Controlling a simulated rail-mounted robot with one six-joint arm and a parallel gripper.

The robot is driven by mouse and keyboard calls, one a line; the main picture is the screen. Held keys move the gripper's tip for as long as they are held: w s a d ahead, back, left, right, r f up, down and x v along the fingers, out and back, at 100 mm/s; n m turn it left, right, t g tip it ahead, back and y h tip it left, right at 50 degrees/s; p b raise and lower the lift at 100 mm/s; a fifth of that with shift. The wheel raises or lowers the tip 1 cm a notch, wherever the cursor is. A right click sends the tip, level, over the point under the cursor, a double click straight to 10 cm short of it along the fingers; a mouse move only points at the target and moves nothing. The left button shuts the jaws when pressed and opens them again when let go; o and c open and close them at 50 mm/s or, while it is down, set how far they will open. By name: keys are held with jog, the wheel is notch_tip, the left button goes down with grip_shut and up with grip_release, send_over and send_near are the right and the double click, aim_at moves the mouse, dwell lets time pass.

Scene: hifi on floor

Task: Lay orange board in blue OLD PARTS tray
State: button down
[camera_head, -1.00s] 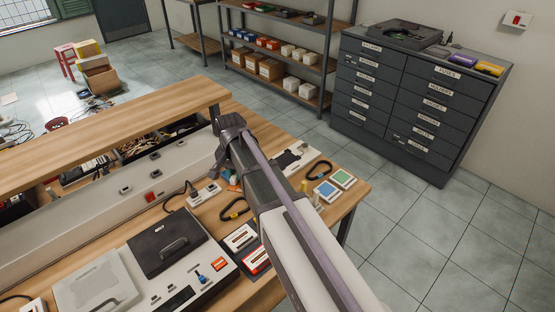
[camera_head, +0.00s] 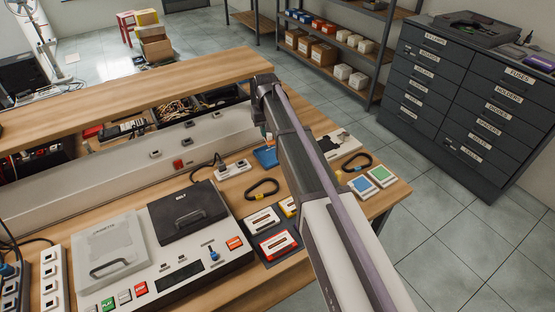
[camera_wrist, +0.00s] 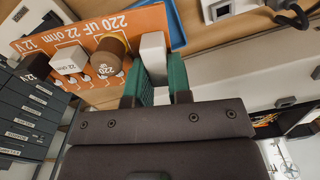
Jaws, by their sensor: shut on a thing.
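The orange board (camera_wrist: 95,62) is printed with "220 uF 22 ohm 12V" and carries a brown capacitor, a white 22 ohm part and a white block (camera_wrist: 153,55). My gripper (camera_wrist: 158,64), with green fingers, is shut on the white block, so the board hangs tilted from it. The board lies in front of a blue thing (camera_wrist: 177,28) in the wrist view, which looks like the tray's edge. In the head view, a blue tray (camera_head: 265,157) shows partly beside my arm; its label is not readable. The board and fingertips are hidden there.
The wooden bench holds a grey console (camera_head: 190,255), a black cable loop (camera_head: 262,188), red-and-white cassettes (camera_head: 276,244), and green and blue tiles (camera_head: 372,181). A raised wooden shelf (camera_head: 140,98) runs behind. A drawer cabinet (camera_head: 470,100) stands at the right beyond free floor.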

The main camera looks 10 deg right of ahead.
aim_at(262, 157)
jog(key=w+f+n+b, duration=0.1)
jog(key=f+b, duration=0.3)
jog(key=w+a+f+n+b, duration=0.1)
jog(key=f+b, duration=0.3)
jog(key=w+f+b, duration=0.2)
jog(key=f+b, duration=0.2)
jog(key=shift+w+a+f+n, duration=0.1)
jog(key=shift+a+f+n, duration=0.25)
jog(key=shift+n, duration=0.05)
jog(key=shift+f, duration=0.1)
jog(key=c, duration=1.1)
grip_release()
jog(key=shift+o, duration=0.2)
